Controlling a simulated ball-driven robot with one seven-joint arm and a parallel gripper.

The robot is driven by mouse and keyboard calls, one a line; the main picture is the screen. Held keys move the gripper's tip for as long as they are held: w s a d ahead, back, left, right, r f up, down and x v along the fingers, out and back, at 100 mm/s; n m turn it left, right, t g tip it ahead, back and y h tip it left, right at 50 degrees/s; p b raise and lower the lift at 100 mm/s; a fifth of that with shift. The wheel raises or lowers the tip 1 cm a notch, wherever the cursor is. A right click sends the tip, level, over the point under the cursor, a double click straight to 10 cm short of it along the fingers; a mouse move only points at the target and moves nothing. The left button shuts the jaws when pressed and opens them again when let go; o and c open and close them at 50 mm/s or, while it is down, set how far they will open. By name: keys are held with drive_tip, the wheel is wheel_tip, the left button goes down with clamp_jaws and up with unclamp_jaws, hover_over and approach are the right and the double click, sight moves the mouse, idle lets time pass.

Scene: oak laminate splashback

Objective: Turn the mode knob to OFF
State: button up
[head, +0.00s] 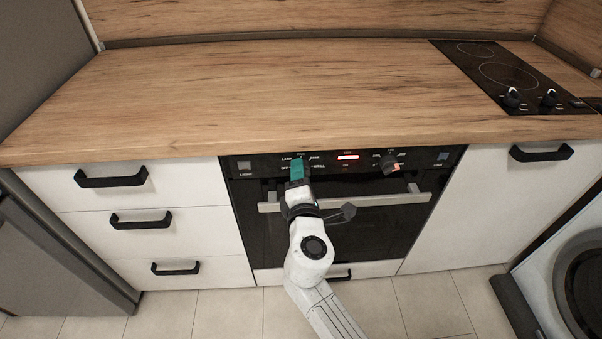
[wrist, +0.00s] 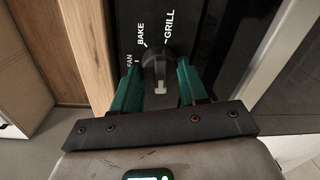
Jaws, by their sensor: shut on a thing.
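The mode knob (wrist: 155,72) is a dark round knob with a raised grip on the oven's control panel. It shows in the wrist view between the two teal fingers of my gripper (wrist: 157,80), which is shut on it. The labels FAN, BAKE and GRILL stand around its far side. A pale mark shows on the grip's near end; I cannot tell which setting it points to. The OFF label is not visible in the wrist view. In the head view my gripper (head: 297,169) is at the left part of the panel and hides the knob.
A second knob (head: 389,164) sits to the right, past a lit red display (head: 348,157). The oven's handle bar (head: 385,199) runs below the panel. The wooden worktop (head: 250,90) above is bare up to the hob (head: 500,75).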

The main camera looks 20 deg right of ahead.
drive_tip(key=shift+a+f+n, duration=0.1)
drive_tip(key=shift+f+n, duration=0.05)
drive_tip(key=shift+n, duration=0.45)
drive_tip(key=o, duration=1.1)
drive_tip(key=shift+c, duration=0.2)
drive_tip(key=shift+s, duration=0.1)
drive_tip(key=v, duration=1)
drive_tip(key=shift+s+a, duration=0.15)
drive_tip(key=shift+s, duration=0.15)
drive_tip(key=s+d+f+m+g+h+p, duration=0.25)
drive_tip(key=s+d+m+g+p, duration=0.35)
drive_tip(key=s+d+m+g, duration=0.5)
drive_tip(key=s+f+m+g+y+p, duration=0.1)
drive_tip(key=s+m+y, duration=0.3)
drive_tip(key=s, duration=0.4)
drive_tip(key=s+f+m+g+y+p, duration=0.2)
drive_tip(key=s+m+g+y+p, duration=0.1)
drive_tip(key=s, duration=0.6)
drive_tip(key=shift+s+d+f+m+g+y, duration=0.2)
drive_tip(key=shift+d+m+g+y, duration=0.15)
drive_tip(key=shift+m, duration=0.25)
